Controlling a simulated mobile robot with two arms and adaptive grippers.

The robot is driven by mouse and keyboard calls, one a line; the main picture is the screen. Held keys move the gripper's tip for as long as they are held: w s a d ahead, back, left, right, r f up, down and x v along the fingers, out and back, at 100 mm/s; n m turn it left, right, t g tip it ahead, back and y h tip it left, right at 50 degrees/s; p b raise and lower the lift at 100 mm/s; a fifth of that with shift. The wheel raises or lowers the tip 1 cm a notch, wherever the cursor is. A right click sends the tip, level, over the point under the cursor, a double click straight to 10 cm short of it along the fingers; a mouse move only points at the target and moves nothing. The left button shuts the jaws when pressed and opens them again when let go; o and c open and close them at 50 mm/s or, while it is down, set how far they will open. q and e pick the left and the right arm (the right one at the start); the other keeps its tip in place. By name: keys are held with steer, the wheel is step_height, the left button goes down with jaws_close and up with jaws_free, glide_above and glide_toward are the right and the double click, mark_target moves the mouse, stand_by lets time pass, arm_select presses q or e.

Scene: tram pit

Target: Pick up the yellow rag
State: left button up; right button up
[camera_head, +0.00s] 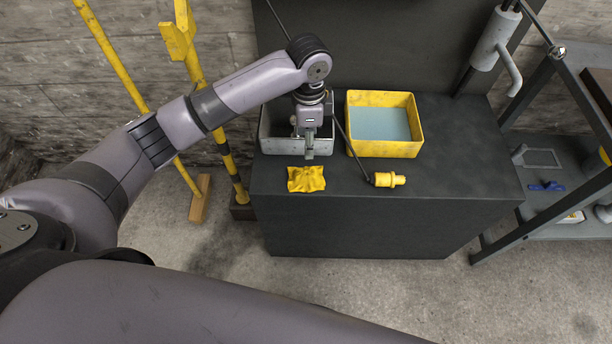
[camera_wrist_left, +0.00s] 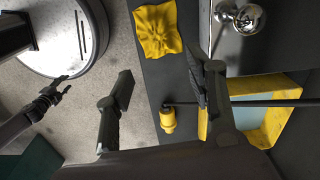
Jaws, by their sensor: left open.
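The yellow rag (camera_head: 306,179) lies crumpled on the front left edge of the dark bench top in the head view. It also shows at the top of the left wrist view (camera_wrist_left: 158,30), beyond the fingertips. My left gripper (camera_head: 310,152) points down over the front of the grey metal tray, behind the rag and apart from it. In the left wrist view the two fingers of the left gripper (camera_wrist_left: 160,68) are spread, with nothing between them.
The grey metal tray (camera_head: 276,146) is partly hidden by my left gripper. A yellow bin (camera_head: 384,149) with pale blue contents stands right of it. A yellow fitting (camera_head: 388,180) with a thin dark rod lies right of the rag. Yellow poles (camera_head: 222,150) stand left of the bench (camera_head: 350,225).

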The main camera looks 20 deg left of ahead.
arm_select(q)
glide_above(306, 172)
steer(key=f, duration=0.9)
steer(key=shift+w+d, duration=0.15)
steer(key=shift+w, duration=0.05)
steer(key=shift+s+f, duration=0.2)
steer(key=shift+f, duration=2.55)
steer(key=shift+a, duration=0.2)
jaws_close()
